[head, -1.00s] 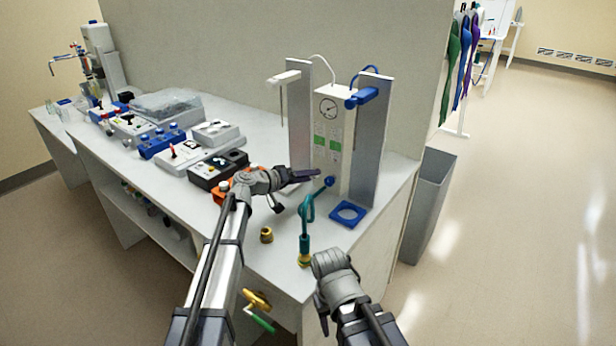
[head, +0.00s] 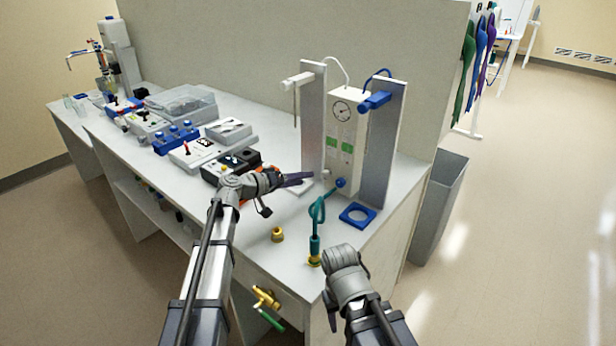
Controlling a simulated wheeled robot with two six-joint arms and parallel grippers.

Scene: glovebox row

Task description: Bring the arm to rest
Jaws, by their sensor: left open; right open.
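My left gripper (head: 298,180) reaches over the bench from the left, its dark purple-grey fingers pointing right, just in front of the white gauge unit. It holds nothing that I can see. My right gripper (head: 331,305) is low at the bench's front right edge, pointing down and away. Its fingers are mostly hidden behind its own grey body, and nothing shows in it. It is just right of the teal hose fitting (head: 316,235) and apart from it.
A brass valve with green handle (head: 266,303) is at the front. A grey bin (head: 438,210) stands right; floor there is clear.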

